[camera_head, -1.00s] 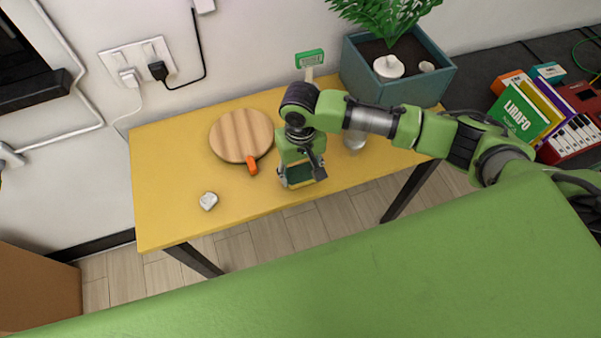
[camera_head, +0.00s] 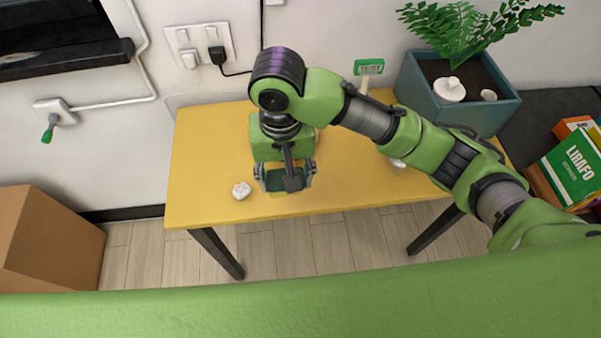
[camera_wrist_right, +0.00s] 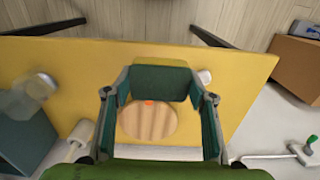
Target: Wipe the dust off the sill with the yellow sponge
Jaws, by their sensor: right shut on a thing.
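My right gripper (camera_head: 285,180) hangs over the yellow table (camera_head: 205,145), left of its middle. In the right wrist view its fingers (camera_wrist_right: 160,90) are shut on the sponge (camera_wrist_right: 175,63), a block with a dark green face and a yellow strip showing behind it. The head view shows mostly the green face. The sponge appears held above the table; the exact gap cannot be told. A dark ledge (camera_head: 70,60) under the black window frame, apparently the sill, is at the upper left, well away from the gripper. Dust on it cannot be made out. My left gripper is not in view.
A round wooden board (camera_wrist_right: 148,122) lies on the table, mostly hidden by my arm in the head view. A white lump (camera_head: 241,190) lies near the front edge. A planter (camera_head: 455,100) is right, a pipe valve (camera_head: 50,120) left, a cardboard box (camera_head: 45,240) lower left.

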